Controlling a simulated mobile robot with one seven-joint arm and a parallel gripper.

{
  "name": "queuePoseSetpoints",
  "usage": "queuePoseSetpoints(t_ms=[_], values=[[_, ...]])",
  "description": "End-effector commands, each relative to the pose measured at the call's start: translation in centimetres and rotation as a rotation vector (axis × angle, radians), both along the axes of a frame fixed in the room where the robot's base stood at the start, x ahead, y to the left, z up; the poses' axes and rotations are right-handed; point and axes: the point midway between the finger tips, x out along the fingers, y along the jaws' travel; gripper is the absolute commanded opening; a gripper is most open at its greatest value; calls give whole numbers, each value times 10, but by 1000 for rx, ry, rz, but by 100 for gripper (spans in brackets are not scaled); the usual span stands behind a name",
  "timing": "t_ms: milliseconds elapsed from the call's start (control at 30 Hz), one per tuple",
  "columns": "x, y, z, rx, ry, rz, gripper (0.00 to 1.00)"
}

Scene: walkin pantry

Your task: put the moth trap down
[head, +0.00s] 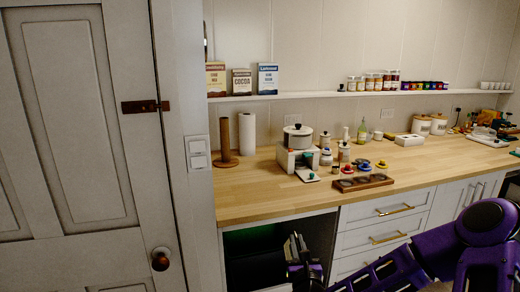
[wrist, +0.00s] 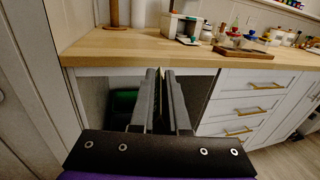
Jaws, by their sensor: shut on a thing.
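My gripper (head: 297,248) is in front of the open bay under the wooden counter, below the counter's front edge. In the wrist view my gripper (wrist: 160,76) has its two long grey fingers nearly together, pointing at the counter front. They are shut on a thin thing, taken as the moth trap (wrist: 160,98), which shows only as a narrow dark sliver between them. Its shape and most of its surface are hidden by the fingers. The bare wooden counter top (head: 250,200) is above and beyond my gripper.
A wooden tray (head: 363,183), a white box-like appliance (head: 296,160) and several small jars stand on the counter. A paper towel roll (head: 247,134) is at the back left. The counter's front left is clear. A white door (head: 80,120) stands left; drawers (head: 385,212) are right.

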Motion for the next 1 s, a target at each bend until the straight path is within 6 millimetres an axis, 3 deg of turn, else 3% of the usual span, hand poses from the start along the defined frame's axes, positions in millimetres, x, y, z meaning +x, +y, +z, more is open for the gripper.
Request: queuePoseSetpoints(t_ms=[100, 267, 667, 767, 1000], values=[[-18, -24, -25, 13, 7, -25, 0], [-32, -37, -40, 24, 4, -38, 0], [-77, -39, -20, 23, 1, -40, 0], [-72, -38, -22, 23, -2, -40, 0], [-35, -38, -41, 22, -2, -39, 0]])
